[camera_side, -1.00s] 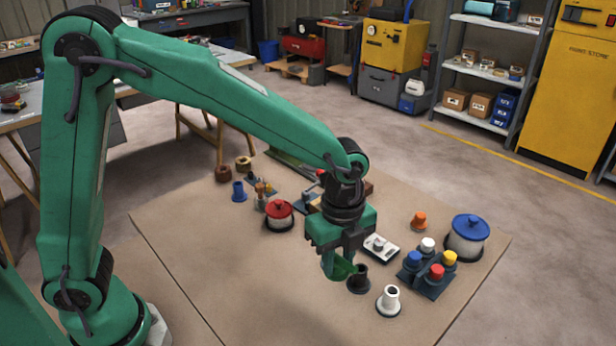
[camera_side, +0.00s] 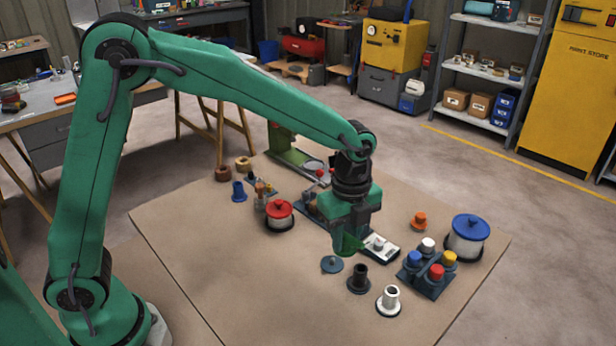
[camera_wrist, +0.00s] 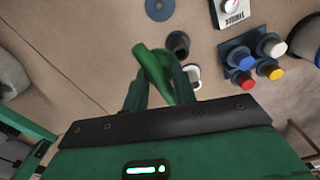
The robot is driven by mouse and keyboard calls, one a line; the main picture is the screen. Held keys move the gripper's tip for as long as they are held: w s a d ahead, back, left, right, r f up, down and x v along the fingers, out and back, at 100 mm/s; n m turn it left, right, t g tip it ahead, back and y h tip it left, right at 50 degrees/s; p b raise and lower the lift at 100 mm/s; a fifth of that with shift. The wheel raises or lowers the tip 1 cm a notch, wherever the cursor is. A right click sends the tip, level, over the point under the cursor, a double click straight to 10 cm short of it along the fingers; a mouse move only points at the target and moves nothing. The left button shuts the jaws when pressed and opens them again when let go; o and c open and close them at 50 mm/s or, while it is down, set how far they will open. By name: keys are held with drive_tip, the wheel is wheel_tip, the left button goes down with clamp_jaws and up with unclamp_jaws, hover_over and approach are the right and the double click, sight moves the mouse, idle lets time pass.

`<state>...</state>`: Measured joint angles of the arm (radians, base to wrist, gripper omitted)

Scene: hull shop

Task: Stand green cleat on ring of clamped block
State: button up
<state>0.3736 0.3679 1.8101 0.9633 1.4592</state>
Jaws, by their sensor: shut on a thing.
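The green cleat (camera_wrist: 152,68) is held between the fingers of my gripper (camera_wrist: 160,92), tilted in the wrist view. In the side view my gripper (camera_side: 347,240) is above the board, with the cleat low at its fingertips. The jaws are shut on it. A dark low assembly with a red part (camera_side: 312,205) stands just behind my gripper and is partly hidden by it. I cannot make out the clamped block or its ring clearly.
A grey-blue disc (camera_side: 332,264), a black flanged tube (camera_side: 359,279) and a white one (camera_side: 389,300) stand in front. A white knobbed box (camera_side: 379,247), a rack of coloured caps (camera_side: 430,277), a blue-lidded jar (camera_side: 467,238) and a red-lidded jar (camera_side: 279,215) are around. The board's front left is clear.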

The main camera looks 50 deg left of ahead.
drive_tip(key=w+a+f, duration=0.1)
drive_tip(key=w+a, duration=1.3)
drive_tip(key=a, duration=0.4)
drive_tip(key=shift+w, duration=0.25)
drive_tip(key=shift+f, duration=0.2)
drive_tip(key=shift+f, duration=2.7)
drive_tip(key=shift+f, duration=0.6)
drive_tip(key=o, duration=0.7)
drive_tip(key=shift+o, duration=0.2)
drive_tip(key=shift+r, duration=0.1)
wheel_tip(320, 180, up, 11)
